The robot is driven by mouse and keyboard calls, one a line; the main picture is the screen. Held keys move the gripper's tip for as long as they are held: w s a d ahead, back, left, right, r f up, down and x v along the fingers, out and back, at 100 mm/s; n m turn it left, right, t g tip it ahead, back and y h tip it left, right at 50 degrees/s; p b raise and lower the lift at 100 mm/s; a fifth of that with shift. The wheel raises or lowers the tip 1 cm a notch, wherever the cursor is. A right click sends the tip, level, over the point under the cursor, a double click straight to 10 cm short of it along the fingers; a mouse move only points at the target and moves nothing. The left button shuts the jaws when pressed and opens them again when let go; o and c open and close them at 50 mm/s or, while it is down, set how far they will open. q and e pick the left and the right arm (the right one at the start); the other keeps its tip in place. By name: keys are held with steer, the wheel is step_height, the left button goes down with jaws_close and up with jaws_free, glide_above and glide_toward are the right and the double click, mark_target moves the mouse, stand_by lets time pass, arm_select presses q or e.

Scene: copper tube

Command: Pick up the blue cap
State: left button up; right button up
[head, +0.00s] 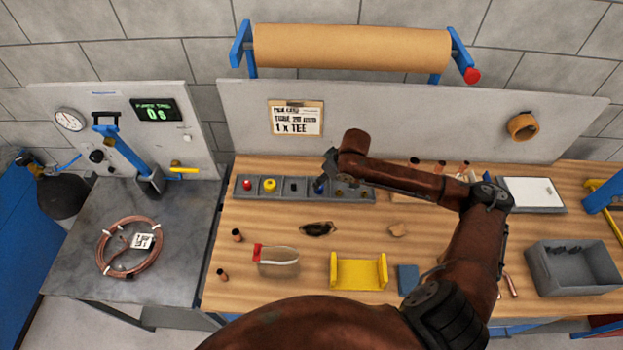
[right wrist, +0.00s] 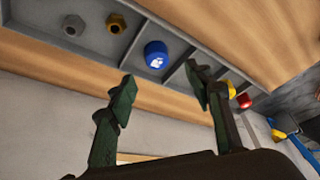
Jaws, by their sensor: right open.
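The blue cap (right wrist: 155,54) sits in a compartment of the long grey divided tray (right wrist: 196,54). In the head view the cap (head: 319,188) shows partly, close to my right gripper (head: 328,168). The right wrist view shows my right gripper (right wrist: 160,84) open, with the cap ahead of the gap between its fingertips. Nothing is between the fingers, and they appear apart from the cap. One fingertip overlaps the view of the compartment beside it. My left gripper is not in view.
The tray also holds a red cap (head: 247,185), a yellow cap (head: 270,185), and brass (right wrist: 116,22) and grey (right wrist: 73,25) fittings. A grey back panel (head: 400,120) rises behind the tray. A yellow bracket (head: 358,273) and grey bin (head: 572,268) stand nearer on the wooden bench.

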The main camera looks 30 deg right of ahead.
mark_target(321, 188)
steer(key=shift+s+f, duration=0.15)
steer(key=shift+f, duration=0.3)
steer(key=shift+s, duration=0.35)
steer(key=shift+w+f, duration=0.1)
steer(key=shift+f, duration=0.3)
steer(key=w+f, duration=0.1)
steer(key=f, duration=0.1)
steer(key=w+f, duration=0.2)
steer(key=shift+w+a+f, duration=0.1)
steer(key=shift+w+f, duration=0.05)
steer(key=shift+w, duration=0.05)
steer(key=shift+s+f, duration=0.1)
steer(key=shift+s+r, duration=0.2)
steer(key=shift+s, duration=0.2)
steer(key=shift+w+f, duration=0.2)
steer(key=shift+w, duration=0.1)
steer(key=shift+c, duration=1)
steer(key=shift+s, duration=0.15)
steer(key=c, duration=0.6)
